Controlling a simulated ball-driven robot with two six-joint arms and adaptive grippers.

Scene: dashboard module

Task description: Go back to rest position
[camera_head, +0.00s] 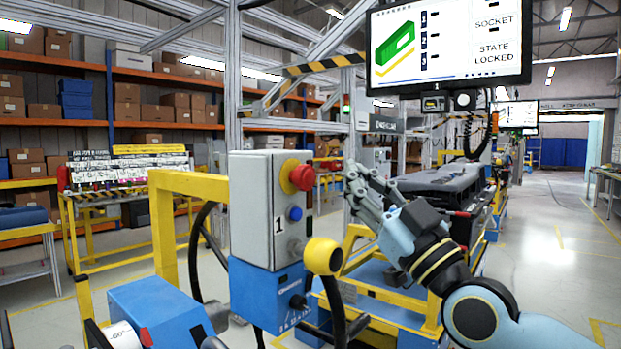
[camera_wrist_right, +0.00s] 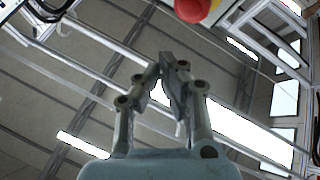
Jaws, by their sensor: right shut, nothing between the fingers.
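My right gripper (camera_head: 358,180) is raised in front of the control box in the head view, its fingertips just to the right of the red button. In the right wrist view my right gripper (camera_wrist_right: 170,62) is shut, its fingertips together with nothing between them. The grey control box (camera_head: 262,205) carries a red mushroom button (camera_head: 302,178) and a blue button (camera_head: 295,214). The red button (camera_wrist_right: 192,8) also shows at the top of the wrist view, apart from the fingertips. My left gripper is not in view.
A blue unit (camera_head: 262,296) with a dial sits under the control box, beside a yellow frame (camera_head: 190,184). A monitor (camera_head: 448,44) hangs above, reading "SOCKET" and "STATE LOCKED". A dark dashboard module (camera_head: 440,178) lies behind my right arm. Open floor (camera_head: 555,225) lies to the right.

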